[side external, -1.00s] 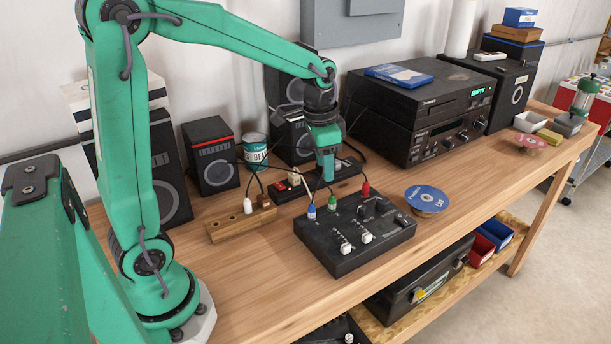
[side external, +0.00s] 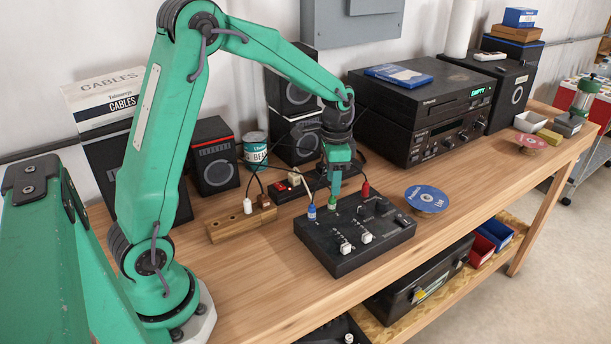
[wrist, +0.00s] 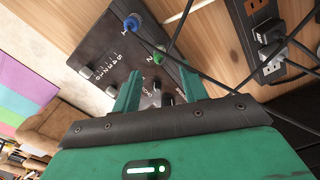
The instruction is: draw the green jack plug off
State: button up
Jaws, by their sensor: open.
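The green jack plug (side external: 332,203) stands in the back edge of the black mixer box (side external: 340,262), between a blue plug (side external: 311,212) and a red plug (side external: 366,189). My gripper (side external: 337,192) points down just above and behind the green plug in the side view. In the wrist view the green plug (wrist: 157,57) is beyond the open fingers of my gripper (wrist: 160,88), roughly midway between their lines. The jaws are empty. The blue plug (wrist: 131,23) shows to its upper left. I cannot tell the exact height of the fingertips over the plug.
Dark cables cross the wrist view close to the plugs. A wooden block (side external: 228,228) holding other plugs sits left of the mixer, a power strip (side external: 290,190) behind it. A blue disc (side external: 427,198) lies to the right. The bench front is clear.

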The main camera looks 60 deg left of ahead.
aim_at(332, 198)
jog(key=shift+f, duration=3.35)
grip_shut()
